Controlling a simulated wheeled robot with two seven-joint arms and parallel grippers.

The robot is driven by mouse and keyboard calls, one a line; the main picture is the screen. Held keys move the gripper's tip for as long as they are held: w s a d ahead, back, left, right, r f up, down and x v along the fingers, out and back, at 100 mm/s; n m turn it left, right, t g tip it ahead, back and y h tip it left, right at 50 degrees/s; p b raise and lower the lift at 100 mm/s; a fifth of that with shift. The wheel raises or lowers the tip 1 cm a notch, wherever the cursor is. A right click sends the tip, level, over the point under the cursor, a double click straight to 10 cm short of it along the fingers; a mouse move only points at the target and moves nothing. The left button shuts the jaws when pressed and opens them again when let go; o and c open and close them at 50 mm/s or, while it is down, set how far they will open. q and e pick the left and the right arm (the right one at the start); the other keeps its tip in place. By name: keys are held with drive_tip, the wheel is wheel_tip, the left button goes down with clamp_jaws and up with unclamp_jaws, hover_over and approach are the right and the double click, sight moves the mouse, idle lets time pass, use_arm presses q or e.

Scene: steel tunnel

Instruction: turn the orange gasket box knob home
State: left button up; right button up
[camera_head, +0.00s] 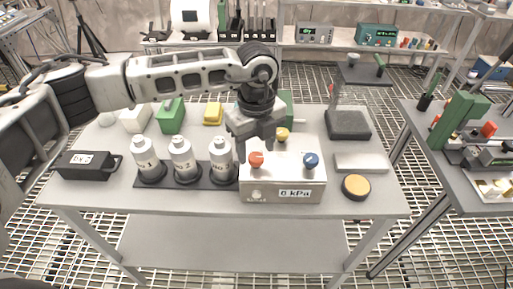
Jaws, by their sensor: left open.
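A blue knob (311,160) is on the right and a yellow knob (282,135) is further back. My left gripper (254,150) points down, open, just above and behind the orange knob. One finger shows to the left of the knob; I cannot tell whether it touches. The gripper hides part of the box top. My right gripper is not in view.
Three white bottles (182,153) stand on a dark strip left of the box. A black case (86,165) is at the far left. A round yellow-topped puck (356,186), a pale slab (361,162) and a dark stand (347,125) are to the right. The front table edge is clear.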

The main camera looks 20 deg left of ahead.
use_arm(q)
drive_tip(key=shift+f, duration=1)
drive_tip(key=c, duration=1)
drive_tip(key=shift+m, duration=0.4)
